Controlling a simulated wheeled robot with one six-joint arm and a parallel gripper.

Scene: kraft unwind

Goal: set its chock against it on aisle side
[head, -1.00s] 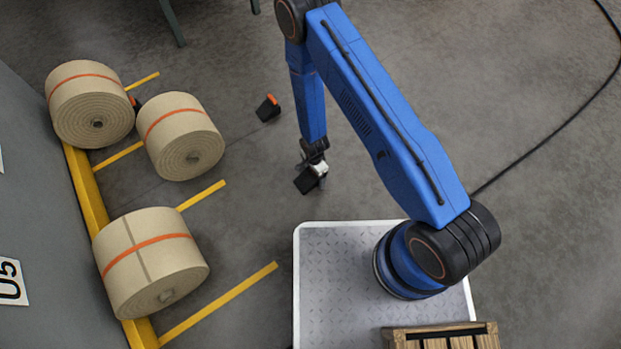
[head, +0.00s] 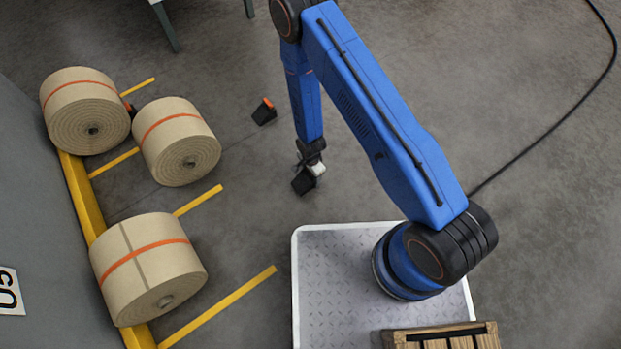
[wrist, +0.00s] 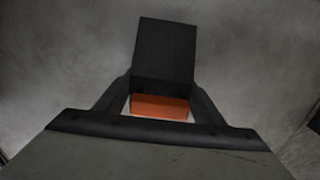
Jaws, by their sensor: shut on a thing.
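My gripper (head: 311,164) is shut on a black chock (head: 304,181), held out to the right of the rolls, apart from them. In the wrist view the chock (wrist: 165,52) sits between the two fingers (wrist: 160,100), with an orange part (wrist: 160,106) showing near the palm. Three tan paper rolls with orange bands lie on their sides: one at the far left (head: 88,128), one right of it (head: 188,159), and one nearer (head: 150,285). I cannot tell from the frames which roll is meant.
Another black chock with an orange top (head: 264,112) stands alone on the floor. Yellow floor lines (head: 222,305) run between the rolls from a yellow rail (head: 82,198) along the grey wall. My arm's platform is at the lower middle.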

